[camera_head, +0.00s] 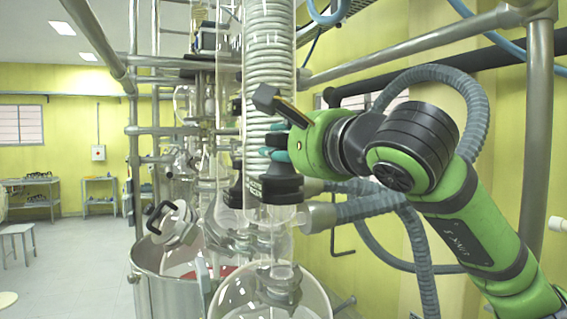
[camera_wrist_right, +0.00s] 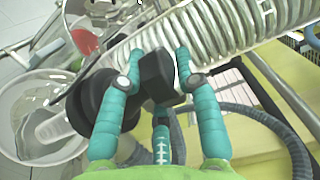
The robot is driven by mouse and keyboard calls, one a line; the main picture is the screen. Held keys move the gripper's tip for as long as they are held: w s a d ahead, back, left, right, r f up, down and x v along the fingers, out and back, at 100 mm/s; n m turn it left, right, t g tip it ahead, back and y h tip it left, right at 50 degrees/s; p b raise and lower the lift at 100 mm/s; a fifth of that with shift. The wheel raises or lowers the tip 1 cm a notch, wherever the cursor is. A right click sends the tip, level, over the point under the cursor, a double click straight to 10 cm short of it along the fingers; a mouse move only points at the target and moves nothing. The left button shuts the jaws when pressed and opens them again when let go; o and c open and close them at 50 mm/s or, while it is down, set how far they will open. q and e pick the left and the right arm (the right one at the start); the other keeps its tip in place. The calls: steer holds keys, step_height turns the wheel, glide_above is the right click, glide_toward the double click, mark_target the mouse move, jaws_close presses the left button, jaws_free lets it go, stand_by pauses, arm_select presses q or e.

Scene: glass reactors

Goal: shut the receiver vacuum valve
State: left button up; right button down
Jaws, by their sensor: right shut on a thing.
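My right gripper (camera_head: 276,147) reaches in from the right against the glass column in the head view. In the right wrist view my right gripper (camera_wrist_right: 158,68) has its teal fingers on either side of a black block-like handle, which I take to be the receiver vacuum valve (camera_wrist_right: 157,78). The gripper is shut on this handle. A round black body (camera_wrist_right: 92,103) adjoins the handle. In the head view black fittings (camera_head: 275,187) sit just below the fingers; the gripped handle is mostly hidden there. The handle's exact turn is hard to tell. My left gripper is not in view.
A glass column with a white coil (camera_head: 269,65) stands right behind the fingers. A round glass vessel (camera_head: 270,297) is below. A steel pot (camera_head: 168,292) stands at lower left. Metal pipes and a grey ribbed hose (camera_head: 372,208) run close to my right arm. The left floor is open.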

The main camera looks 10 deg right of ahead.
steer(key=shift+m+h, duration=0.5)
steer(key=shift+h, duration=0.2)
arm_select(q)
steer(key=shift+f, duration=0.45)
arm_select(e)
steer(key=c, duration=1.1)
jaws_free()
steer(key=shift+o, duration=1.1)
steer(key=shift+w+a, duration=0.1)
steer(key=shift+w, duration=0.05)
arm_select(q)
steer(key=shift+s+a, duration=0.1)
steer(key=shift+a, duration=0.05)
